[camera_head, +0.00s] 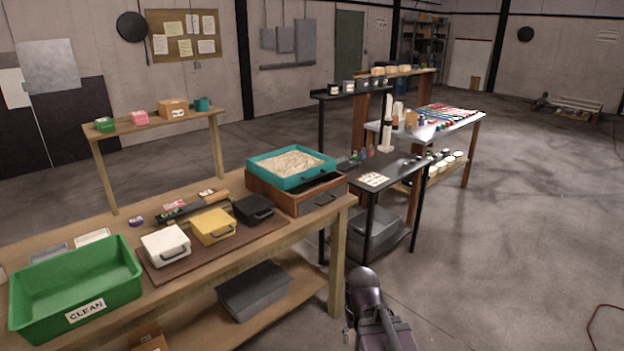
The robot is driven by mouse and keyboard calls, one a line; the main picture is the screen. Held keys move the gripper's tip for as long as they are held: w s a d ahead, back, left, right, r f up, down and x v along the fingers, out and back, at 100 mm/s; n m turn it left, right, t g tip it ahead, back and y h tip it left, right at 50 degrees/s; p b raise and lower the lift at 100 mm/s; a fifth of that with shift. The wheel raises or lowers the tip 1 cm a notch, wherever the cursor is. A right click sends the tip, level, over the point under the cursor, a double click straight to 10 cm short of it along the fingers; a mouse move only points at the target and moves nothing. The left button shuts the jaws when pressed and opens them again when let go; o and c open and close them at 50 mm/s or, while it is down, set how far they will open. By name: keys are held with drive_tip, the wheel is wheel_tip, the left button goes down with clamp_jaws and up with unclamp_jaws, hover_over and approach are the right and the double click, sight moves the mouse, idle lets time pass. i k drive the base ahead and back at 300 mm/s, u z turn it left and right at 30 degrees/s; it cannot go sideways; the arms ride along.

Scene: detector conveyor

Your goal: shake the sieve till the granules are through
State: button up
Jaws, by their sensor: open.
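The sieve appears to be the teal square-framed tray (279,179) on the long wooden bench. It holds a broad layer of pale beige granules (290,162). A dark handle shows on its front side. It rests on a brown wooden box (283,198) with a dark top surface partly showing and a dark handle on its front. The mesh and anything under it are hidden. My dark arm link shows at the bottom centre, in front of the bench and apart from the sieve. My gripper's fingers cannot be made out in this view.
Left of the sieve are a black case (253,209), a yellow case (213,226) and a white case (166,245) on a brown mat. A green bin labelled CLEAN (75,285) stands at the bench's left. A dark side table (400,173) stands right. Open floor lies further right.

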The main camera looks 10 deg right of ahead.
sight(287, 168)
drive_tip(key=z, duration=0.05)
drive_tip(key=i, duration=0.95)
drive_tip(key=u, duration=0.05)
